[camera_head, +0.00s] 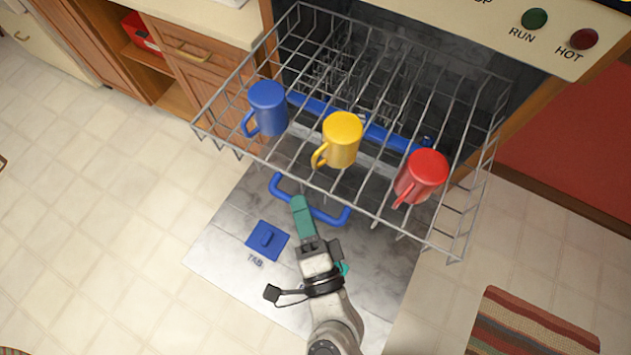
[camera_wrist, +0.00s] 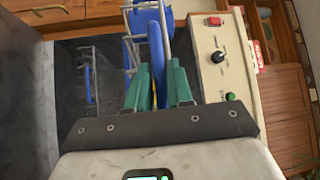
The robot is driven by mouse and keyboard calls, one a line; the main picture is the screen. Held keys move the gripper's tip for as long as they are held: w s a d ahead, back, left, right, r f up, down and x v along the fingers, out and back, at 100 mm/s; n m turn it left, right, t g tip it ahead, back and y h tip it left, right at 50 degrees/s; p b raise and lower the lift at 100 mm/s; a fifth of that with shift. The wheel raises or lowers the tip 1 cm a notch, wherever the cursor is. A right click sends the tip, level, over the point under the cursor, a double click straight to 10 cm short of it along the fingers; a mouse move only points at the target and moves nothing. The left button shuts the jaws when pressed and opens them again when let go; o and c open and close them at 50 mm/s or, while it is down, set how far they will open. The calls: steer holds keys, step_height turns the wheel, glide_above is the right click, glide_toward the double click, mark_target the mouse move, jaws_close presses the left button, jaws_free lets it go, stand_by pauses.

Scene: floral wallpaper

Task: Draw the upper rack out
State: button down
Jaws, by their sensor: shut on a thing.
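The upper rack (camera_head: 250,150) is a grey wire frame standing out from the dishwasher over its lowered door. Blue (camera_head: 268,107), yellow (camera_head: 343,138) and red (camera_head: 421,175) mugs sit on it. A blue handle (camera_head: 330,217) hangs at the rack's front edge. My gripper (camera_head: 301,203) has its green fingers closed on this handle, left of its middle. In the wrist view, blue bar (camera_wrist: 156,48) passes between the green fingers of my gripper (camera_wrist: 161,85). The exact contact is partly hidden by the fingers.
The lowered door (camera_head: 225,225) lies beneath, with a blue tab (camera_head: 267,238) on it. Wooden cabinets (camera_head: 205,85) stand at left. The control panel (camera_head: 480,30) is at upper right. A striped mat (camera_head: 525,325) lies at lower right. Open tile floor (camera_head: 100,230) is at left.

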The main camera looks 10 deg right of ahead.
steer(key=shift+s+a, duration=0.55)
steer(key=shift+s, duration=0.25)
steer(key=c, duration=1.1)
jaws_free()
steer(key=b+v, duration=0.3)
steer(key=v, duration=0.7)
steer(key=shift+s, duration=0.4)
